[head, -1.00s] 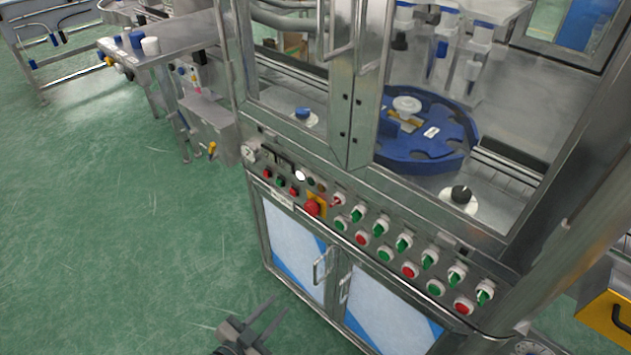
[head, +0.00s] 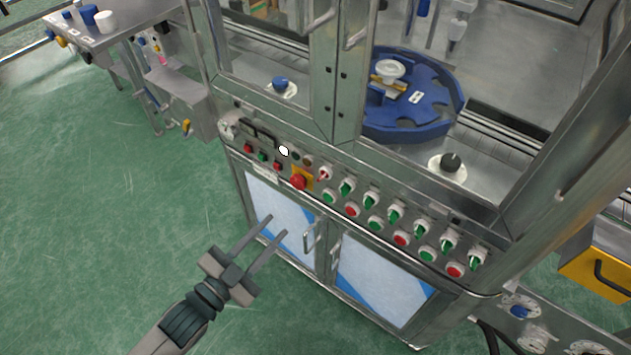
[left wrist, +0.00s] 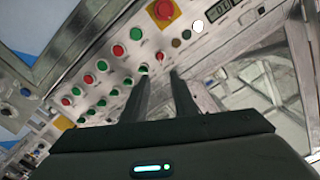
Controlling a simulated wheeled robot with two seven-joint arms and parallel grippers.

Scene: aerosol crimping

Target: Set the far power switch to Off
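The machine's control panel (head: 262,172) carries a row of rotary switches. One has a red handle (head: 324,174), beside the red emergency stop (head: 299,182) on its yellow plate; the others have green handles, and the rightmost green switch (head: 477,261) is at the panel's right end. Labels are too small to read, so I cannot tell which is the far power switch. My left gripper (head: 276,225) is open and empty, in front of the left cabinet door and below the panel. In the left wrist view its two fingers (left wrist: 158,74) stand apart, pointing toward the panel. My right gripper is not in view.
Red and green push buttons (head: 375,223) sit close below the switches. Door handles (head: 310,236) stick out from the cabinet. A blue star wheel (head: 425,105) lies behind the glass frame. A yellow box (head: 597,272) is at the right. Green floor at left is clear.

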